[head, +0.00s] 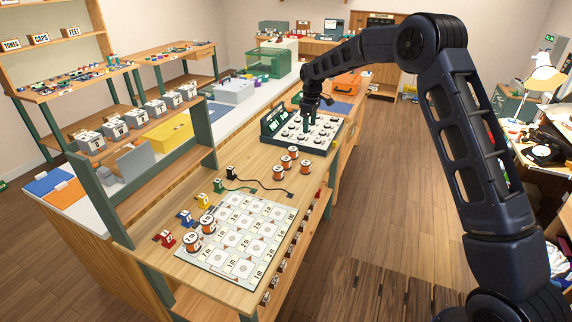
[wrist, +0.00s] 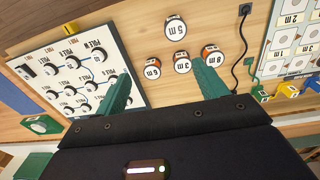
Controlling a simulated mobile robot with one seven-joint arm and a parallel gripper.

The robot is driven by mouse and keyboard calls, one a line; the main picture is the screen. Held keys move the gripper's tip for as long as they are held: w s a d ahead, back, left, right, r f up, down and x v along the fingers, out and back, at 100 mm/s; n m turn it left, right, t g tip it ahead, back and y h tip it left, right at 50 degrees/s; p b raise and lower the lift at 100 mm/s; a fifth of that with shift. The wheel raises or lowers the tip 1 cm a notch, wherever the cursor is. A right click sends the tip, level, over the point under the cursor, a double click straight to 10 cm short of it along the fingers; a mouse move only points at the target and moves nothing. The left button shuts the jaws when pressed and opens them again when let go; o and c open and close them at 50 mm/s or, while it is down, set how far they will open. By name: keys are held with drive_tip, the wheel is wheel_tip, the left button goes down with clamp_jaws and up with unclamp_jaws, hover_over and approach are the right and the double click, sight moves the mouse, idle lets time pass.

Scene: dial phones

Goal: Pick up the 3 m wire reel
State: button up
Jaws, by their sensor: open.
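The 3 m wire reel (wrist: 182,62) is a small spool with a white labelled top, upright on the wooden bench. In the wrist view it stands in a row between the 6 m reel (wrist: 152,68) and the 8 m reel (wrist: 212,55), with the 5 m reel (wrist: 175,27) just above. In the head view it appears to be the middle spool (head: 286,162), its label too small to read. My gripper (wrist: 163,86) is open and empty, its green fingers spread. In the head view my gripper (head: 310,118) is over the dial board, beyond the reels.
The dial board (head: 266,140) carries several labelled round pieces. A black cable (head: 262,187) lies beside the reels. A labelled grid mat (head: 184,258) holds other reels (head: 192,243) at its near left. Coloured clips (head: 167,239) line the bench's left side.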

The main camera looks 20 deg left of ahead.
drive_tip(key=n, duration=0.2)
hover_over(286, 158)
drive_tip(key=f, duration=1)
drive_tip(key=shift+s+a, duration=0.1)
drive_tip(key=shift+a, duration=0.15)
drive_tip(key=f, duration=1)
drive_tip(key=shift+d+f, duration=0.25)
drive_tip(key=shift+c, duration=0.2)
drive_tip(key=c, duration=1.1)
